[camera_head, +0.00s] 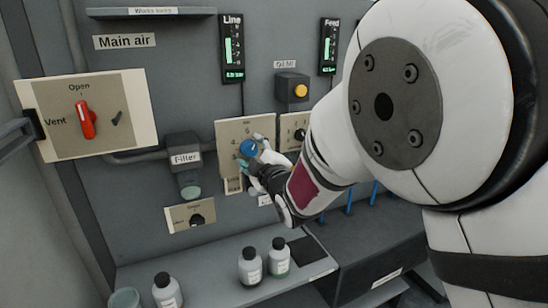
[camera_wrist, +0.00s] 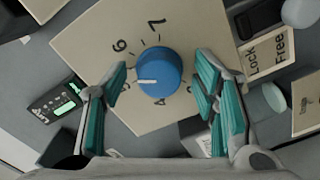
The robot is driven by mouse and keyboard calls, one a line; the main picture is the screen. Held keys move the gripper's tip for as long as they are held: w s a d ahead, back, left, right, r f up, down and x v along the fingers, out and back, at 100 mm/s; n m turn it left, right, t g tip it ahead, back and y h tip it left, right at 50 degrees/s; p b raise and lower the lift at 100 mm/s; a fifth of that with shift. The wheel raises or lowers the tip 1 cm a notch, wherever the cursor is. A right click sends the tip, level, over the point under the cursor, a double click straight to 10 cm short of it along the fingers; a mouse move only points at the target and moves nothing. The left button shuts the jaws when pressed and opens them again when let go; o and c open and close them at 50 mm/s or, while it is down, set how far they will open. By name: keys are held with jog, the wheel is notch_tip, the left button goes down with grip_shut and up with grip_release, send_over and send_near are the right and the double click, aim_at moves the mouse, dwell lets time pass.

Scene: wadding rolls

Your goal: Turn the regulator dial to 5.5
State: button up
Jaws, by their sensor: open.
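The blue round regulator dial (camera_wrist: 158,72) sits on a cream plate (camera_wrist: 84,46) with printed numbers; 7, 6 and part of 4 show around it in the wrist view. Its white pointer line points left in that view, below the 6, toward a mark partly hidden by my left finger, so the exact reading is unclear. My gripper (camera_wrist: 161,62) is open, its teal-padded fingers on either side of the dial with visible gaps. In the head view, the dial (camera_head: 248,148) is partly covered by my gripper (camera_head: 258,149).
A Lock/Free label (camera_wrist: 268,52) lies beside the plate. In the head view, the red Vent/Open valve handle (camera_head: 85,119) and filter (camera_head: 186,160) are left of the dial. A yellow button box (camera_head: 293,88) is above right. Bottles (camera_head: 250,267) stand on the shelf below.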

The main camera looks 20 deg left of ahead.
jog(key=v, duration=1.1)
jog(key=shift+s+d, duration=0.25)
jog(key=shift+s, duration=0.05)
jog(key=w+d+r+m+h, duration=0.1)
jog(key=w+d+m+h, duration=0.15)
jog(key=d, duration=0.35)
jog(key=w+d+m+h, duration=0.1)
jog(key=d+m+h, duration=0.2)
jog(key=d, duration=0.3)
jog(key=s+d+m+g+h, duration=0.1)
jog(key=s+d+m+h, duration=0.15)
jog(key=d, duration=0.55)
jog(key=s+d+m+g+h, duration=0.1)
jog(key=s+d+m+h, duration=0.2)
jog(key=d, duration=0.6)
jog(key=s+d+f+m+g+h, duration=0.1)
jog(key=s+d+m+g, duration=0.45)
jog(key=s, duration=0.85)
jog(key=s+d+f+m+g+h, duration=0.1)
jog(key=s+d+m+g+h, duration=0.15)
jog(key=s+d+m, duration=0.9)
jog(key=s+a+r+n+t+p, duration=0.2)
jog(key=r+n+p, duration=0.4)
jog(key=r+p, duration=0.9)
jog(key=shift+s+a+r+t+y, duration=0.15)
jog(key=shift+s+r+t+y, duration=0.2)
jog(key=shift+s+r, duration=0.35)
